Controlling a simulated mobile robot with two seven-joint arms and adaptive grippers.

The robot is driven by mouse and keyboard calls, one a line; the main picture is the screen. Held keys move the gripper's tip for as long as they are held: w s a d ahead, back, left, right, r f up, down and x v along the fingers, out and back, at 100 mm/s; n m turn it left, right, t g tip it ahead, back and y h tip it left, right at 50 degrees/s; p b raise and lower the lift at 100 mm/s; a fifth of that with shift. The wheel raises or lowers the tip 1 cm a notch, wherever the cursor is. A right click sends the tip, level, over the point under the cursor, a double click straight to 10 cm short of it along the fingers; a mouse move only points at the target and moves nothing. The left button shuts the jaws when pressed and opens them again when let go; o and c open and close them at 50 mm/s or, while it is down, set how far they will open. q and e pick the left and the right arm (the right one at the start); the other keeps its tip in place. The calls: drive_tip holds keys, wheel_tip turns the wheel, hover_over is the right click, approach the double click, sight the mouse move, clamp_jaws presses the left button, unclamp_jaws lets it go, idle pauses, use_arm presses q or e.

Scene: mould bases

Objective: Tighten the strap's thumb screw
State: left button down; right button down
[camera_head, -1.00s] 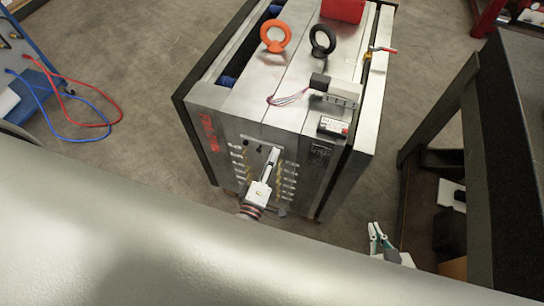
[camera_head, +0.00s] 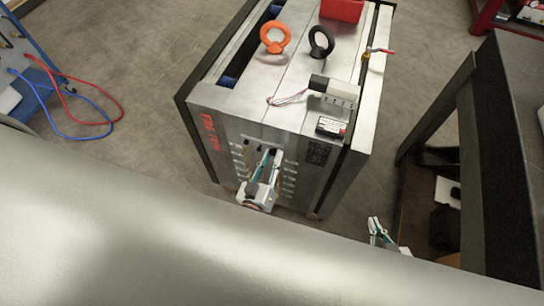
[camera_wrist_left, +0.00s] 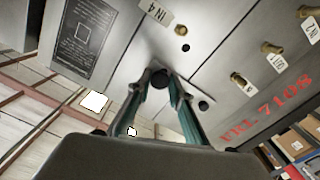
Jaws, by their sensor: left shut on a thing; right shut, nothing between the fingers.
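The mould base (camera_head: 285,90) is a large steel block with red lettering on its front face. My left gripper (camera_head: 268,158) reaches up to the middle of that face. In the left wrist view its teal-lined fingers (camera_wrist_left: 161,86) are shut on a small dark round knob (camera_wrist_left: 160,77), apparently the thumb screw, against the grey face. The fingers partly hide the knob, and I cannot make out the strap's outline clearly. My right gripper (camera_head: 377,231) is shut and empty, low at the right, away from the mould.
Brass fittings (camera_wrist_left: 270,47) with white tags flank the work spot. An orange eyebolt (camera_head: 275,38), a black eyebolt (camera_head: 321,41) and a red box (camera_head: 342,9) are on top. A dark table (camera_head: 510,150) stands right; a blue cart (camera_head: 38,75) stands left.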

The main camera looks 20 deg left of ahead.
use_arm(q)
drive_tip(key=shift+s+f+m, duration=0.1)
drive_tip(key=shift+f+m, duration=0.05)
drive_tip(key=shift+m, duration=1.75)
drive_tip(key=c, duration=2.1)
unclamp_jaws()
drive_tip(key=s, duration=1.2)
drive_tip(key=shift+a, duration=0.2)
